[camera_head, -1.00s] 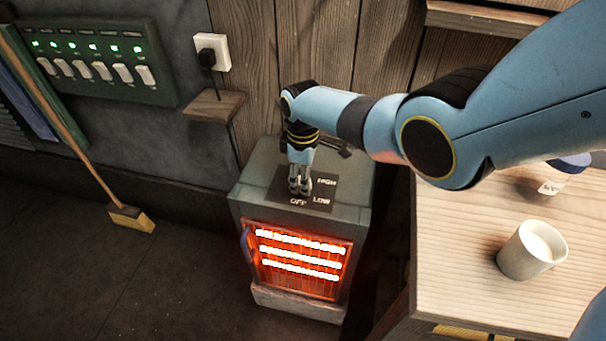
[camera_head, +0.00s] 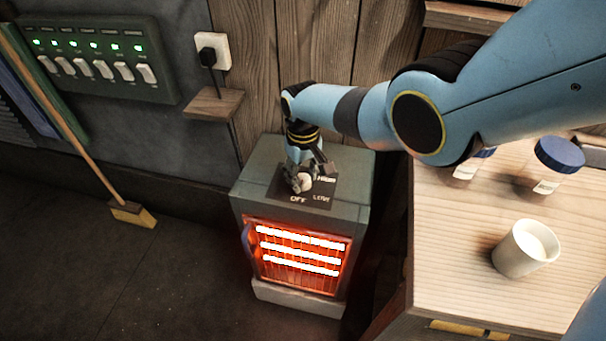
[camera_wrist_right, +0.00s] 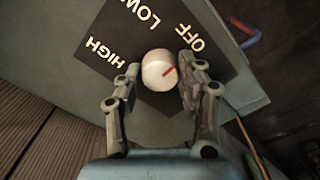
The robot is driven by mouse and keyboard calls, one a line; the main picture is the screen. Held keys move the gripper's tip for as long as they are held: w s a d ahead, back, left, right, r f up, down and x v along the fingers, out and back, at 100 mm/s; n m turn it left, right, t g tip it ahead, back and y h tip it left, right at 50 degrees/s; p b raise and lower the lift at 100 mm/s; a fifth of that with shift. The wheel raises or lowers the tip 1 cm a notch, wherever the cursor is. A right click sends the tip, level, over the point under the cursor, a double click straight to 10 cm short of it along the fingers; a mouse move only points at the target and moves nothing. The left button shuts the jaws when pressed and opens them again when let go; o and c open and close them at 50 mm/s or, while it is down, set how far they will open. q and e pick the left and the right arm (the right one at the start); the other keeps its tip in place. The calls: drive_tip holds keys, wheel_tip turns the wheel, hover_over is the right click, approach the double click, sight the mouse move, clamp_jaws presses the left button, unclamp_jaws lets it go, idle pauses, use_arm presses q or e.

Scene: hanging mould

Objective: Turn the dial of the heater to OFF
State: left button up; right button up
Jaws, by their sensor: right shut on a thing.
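The heater (camera_head: 256,178) is a grey-green box against the wooden wall, its front bars glowing orange. A dark plate on its top (camera_head: 322,200) carries the words HIGH, LOW and OFF. The white round dial (camera_wrist_right: 158,70) with a red line shows in the wrist view; the line points up and right, roughly toward OFF (camera_wrist_right: 203,36). My right gripper (camera_head: 302,182) reaches down from above and is shut on the dial, one finger at each side; it also shows in the wrist view (camera_wrist_right: 157,88). My left gripper is not in view.
A wooden table (camera_head: 450,270) at the right holds a white cup (camera_head: 515,255) and blue-lidded jars (camera_head: 552,170). A wall socket with a plug (camera_head: 212,52) sits above a small shelf (camera_head: 212,104). A switch panel (camera_head: 100,62) and a broom (camera_head: 88,160) are at the left.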

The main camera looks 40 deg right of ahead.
sight(303, 178)
drive_tip(key=shift+m, duration=0.3)
drive_tip(key=o, duration=1.1)
drive_tip(key=shift+o, duration=0.2)
drive_tip(key=shift+r, duration=0.1)
wheel_tip(303, 178, up, 12)
idle(0.4)
